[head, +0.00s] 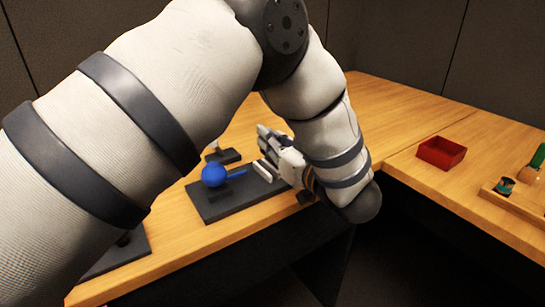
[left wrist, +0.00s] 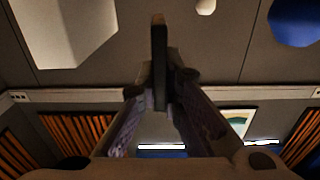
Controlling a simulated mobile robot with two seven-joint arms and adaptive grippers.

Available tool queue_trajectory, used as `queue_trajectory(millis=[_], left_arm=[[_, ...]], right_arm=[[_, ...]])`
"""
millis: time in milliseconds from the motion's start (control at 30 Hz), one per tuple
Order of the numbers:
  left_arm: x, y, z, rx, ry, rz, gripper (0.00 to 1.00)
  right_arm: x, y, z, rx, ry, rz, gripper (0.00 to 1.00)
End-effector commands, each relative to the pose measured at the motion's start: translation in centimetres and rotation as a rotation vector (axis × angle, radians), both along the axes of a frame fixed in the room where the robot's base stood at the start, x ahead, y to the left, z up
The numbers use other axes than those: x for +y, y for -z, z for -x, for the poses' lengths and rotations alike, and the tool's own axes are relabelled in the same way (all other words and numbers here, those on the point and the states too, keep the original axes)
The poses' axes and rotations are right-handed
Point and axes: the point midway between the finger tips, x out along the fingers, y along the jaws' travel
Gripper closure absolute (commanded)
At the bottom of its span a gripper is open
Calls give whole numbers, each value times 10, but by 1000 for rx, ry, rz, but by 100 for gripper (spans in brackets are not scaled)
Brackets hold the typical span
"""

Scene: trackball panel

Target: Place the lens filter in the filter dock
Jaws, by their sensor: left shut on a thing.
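My left gripper (head: 268,142) reaches in above the back right of a dark panel (head: 235,205). In the left wrist view its fingers (left wrist: 165,95) are shut on a thin dark piece (left wrist: 159,50), seen edge-on and sticking out past the tips. It is probably the lens filter; its face is not visible. In the head view the held piece cannot be made out clearly. A small dark stand (head: 224,156) lies left of the gripper, behind the panel; I cannot tell whether it is the filter dock. My right gripper is not in view.
A red open box (head: 441,152) stands on the right-hand table, near a wooden tray (head: 512,203) with small items. Bare table lies behind the gripper. My left arm hides much of the left side.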

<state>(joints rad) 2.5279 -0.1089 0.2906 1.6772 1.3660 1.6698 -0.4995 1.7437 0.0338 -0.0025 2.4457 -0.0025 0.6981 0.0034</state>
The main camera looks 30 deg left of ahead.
Motion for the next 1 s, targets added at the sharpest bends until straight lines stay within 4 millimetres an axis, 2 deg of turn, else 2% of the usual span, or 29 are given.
queue_trajectory(millis=[167, 333, 700, 733, 800, 1000], left_arm=[[11, 16, -6, 0, -1, 0, 100], [13, 47, -7, 2, 2, -1, 100], [12, 50, -7, -4, 1, 1, 100], [12, 49, -7, -5, 1, 1, 86], [12, 49, -7, -5, 1, 1, 73], [12, 49, -7, -4, 1, 1, 73]], right_arm=[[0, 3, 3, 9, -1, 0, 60], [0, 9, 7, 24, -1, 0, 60], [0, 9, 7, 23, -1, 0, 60], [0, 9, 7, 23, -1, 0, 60], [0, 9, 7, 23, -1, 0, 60], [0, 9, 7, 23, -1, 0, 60]])
